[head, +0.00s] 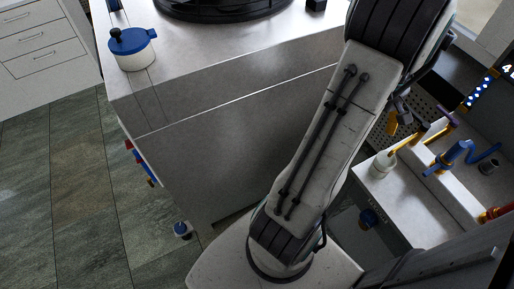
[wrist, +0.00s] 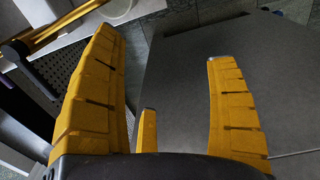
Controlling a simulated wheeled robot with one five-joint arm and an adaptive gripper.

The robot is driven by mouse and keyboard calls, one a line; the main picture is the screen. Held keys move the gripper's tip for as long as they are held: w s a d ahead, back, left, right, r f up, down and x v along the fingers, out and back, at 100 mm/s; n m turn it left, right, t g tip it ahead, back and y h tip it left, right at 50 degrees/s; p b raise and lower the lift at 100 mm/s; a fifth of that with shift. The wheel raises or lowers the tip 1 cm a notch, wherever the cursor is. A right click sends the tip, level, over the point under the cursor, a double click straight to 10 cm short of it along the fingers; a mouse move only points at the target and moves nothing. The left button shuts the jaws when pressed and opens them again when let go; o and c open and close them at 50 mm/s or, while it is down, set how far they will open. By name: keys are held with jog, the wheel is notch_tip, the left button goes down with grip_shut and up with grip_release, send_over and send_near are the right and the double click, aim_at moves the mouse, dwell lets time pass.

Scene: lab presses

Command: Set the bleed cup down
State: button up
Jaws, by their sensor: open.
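A small white cup (head: 382,164), which looks like the bleed cup, stands upright on the light grey ledge at the right in the head view. A pale round thing (wrist: 118,8), probably the same cup, shows at the top edge of the wrist view, beyond the left finger. My gripper (wrist: 172,85) has yellow fingers spread wide, with nothing between them. Beyond them is a plain dark grey surface. In the head view my gripper (head: 405,126) is partly hidden and hangs above the cup, apart from it.
A white pot with a blue lid (head: 132,48) stands on the counter (head: 215,55) at the upper left. Blue valve-like fittings (head: 457,153) and a red-yellow fitting (head: 495,213) crowd the right side. A perforated panel (head: 385,130) is behind my gripper. Tiled floor is clear at left.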

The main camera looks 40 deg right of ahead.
jog(key=w+a+r+n+t, duration=0.1)
jog(key=w+a+r, duration=0.2)
jog(key=w+a, duration=0.55)
jog(key=w+a+r+n, duration=0.1)
jog(key=w+a+r, duration=0.3)
jog(key=w+a, duration=0.4)
jog(key=s+a+t, duration=0.1)
jog(key=s+a, duration=0.1)
jog(key=a, duration=0.8)
jog(key=s+a+r+n+t, duration=0.1)
jog(key=s+a, duration=0.1)
jog(key=a, duration=0.8)
jog(key=shift+s+a+r, duration=0.15)
jog(key=shift+a, duration=0.25)
